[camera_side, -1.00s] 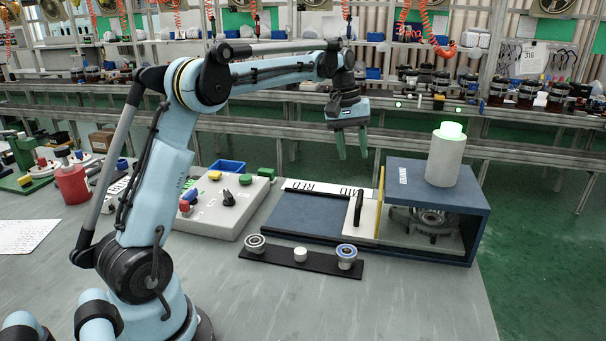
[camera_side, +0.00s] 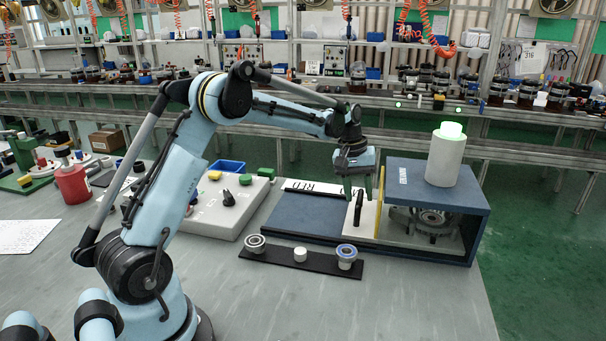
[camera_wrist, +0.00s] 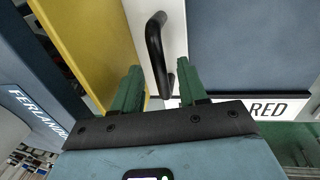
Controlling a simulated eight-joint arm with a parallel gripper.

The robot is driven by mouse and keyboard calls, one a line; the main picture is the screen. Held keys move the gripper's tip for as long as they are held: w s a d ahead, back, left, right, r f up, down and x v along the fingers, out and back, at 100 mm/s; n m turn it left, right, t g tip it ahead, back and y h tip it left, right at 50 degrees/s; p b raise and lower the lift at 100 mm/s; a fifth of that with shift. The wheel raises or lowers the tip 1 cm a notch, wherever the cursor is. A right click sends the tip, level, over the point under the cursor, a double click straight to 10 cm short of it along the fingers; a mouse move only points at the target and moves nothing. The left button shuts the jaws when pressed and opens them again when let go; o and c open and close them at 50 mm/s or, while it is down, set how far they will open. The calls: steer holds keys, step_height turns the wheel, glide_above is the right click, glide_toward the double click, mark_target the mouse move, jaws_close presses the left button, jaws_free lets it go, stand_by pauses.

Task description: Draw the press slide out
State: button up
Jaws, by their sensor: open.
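The press (camera_side: 478,222) is a dark blue open-fronted housing with a metal part (camera_side: 432,218) inside. Its slide shows as a pale plate (camera_side: 366,226) at the housing's left side, beside a yellow strip (camera_side: 380,205). An upright black handle (camera_side: 358,210) stands on the plate. It also shows in the wrist view (camera_wrist: 154,42). My gripper (camera_side: 358,190) is open with its green fingers pointing down at the handle's top. In the wrist view my gripper (camera_wrist: 158,84) has one finger on each side of the handle's near end. I cannot tell whether they touch it.
A blue bed (camera_side: 303,216) lies clear left of the slide. In front, a black strip (camera_side: 322,265) carries two bearings and a white cylinder. A grey control box (camera_side: 222,212) stands left. A green-lit white cylinder (camera_side: 446,158) stands on the housing.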

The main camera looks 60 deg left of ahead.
jaws_close()
stand_by(0.3)
steer(key=s+a, duration=1.5)
steer(key=shift+a, duration=0.1)
jaws_free()
